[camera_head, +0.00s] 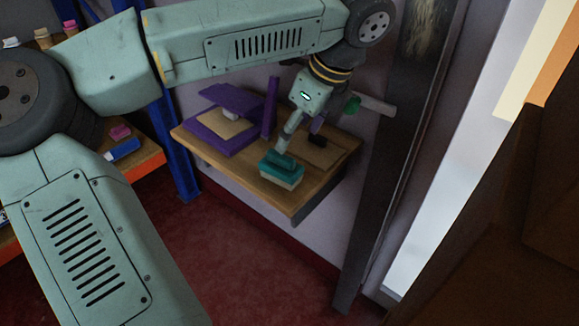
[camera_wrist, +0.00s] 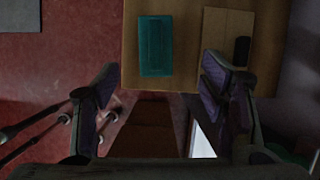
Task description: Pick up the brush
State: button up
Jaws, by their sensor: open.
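The brush (camera_head: 281,172) is a teal block with a pale cream underside, lying on a wooden shelf (camera_head: 237,183) near its front edge. In the wrist view the brush (camera_wrist: 155,46) shows from above as a teal rectangle, ahead of and between my fingers. My gripper (camera_head: 299,136) is over the shelf, just above the brush in the head view. In the wrist view my gripper (camera_wrist: 160,79) is open and empty, its two fingers wide apart. The brush stands clear of both fingers there. The exact height gap cannot be told.
A purple press-like device (camera_head: 222,122) stands on the shelf's left part. A flat brown board (camera_head: 320,153) with a small black object (camera_wrist: 242,50) lies right of the brush. A dark post (camera_head: 386,170) rises at the right. Red floor (camera_head: 230,255) lies open below.

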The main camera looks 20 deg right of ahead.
aim_at(279, 154)
jog(key=x, duration=0.3)
jog(key=p+x, duration=0.1)
jog(key=x, duration=0.1)
jog(key=shift+a+r, duration=0.1)
jog(key=shift+a, duration=0.2)
jog(key=shift+s+p+x, duration=0.2)
jog(key=shift+p+x, duration=0.35)
jog(key=shift+x, duration=0.9)
jog(key=shift+s+p+x, duration=0.15)
jog(key=shift+p+x, duration=0.35)
jog(key=shift+x, duration=0.95)
jog(key=shift+d, duration=0.15)
jog(key=shift+c, duration=0.5)
jog(key=c, duration=1.2)
jog(key=shift+c, duration=0.2)
jog(key=shift+r+b, duration=0.4)
jog(key=shift+r, duration=0.05)
notch_tip(279, 154, up, 2)
jog(key=shift+r+b, duration=0.15)
jog(key=shift+b, duration=0.4)
jog(key=s+a+r+b, duration=0.1)
jog(key=s+a+b, duration=0.3)
jog(key=s+a, duration=0.5)
jog(key=s, duration=0.4)
jog(key=shift+a+r, duration=0.2)
jog(key=shift+r, duration=0.1)
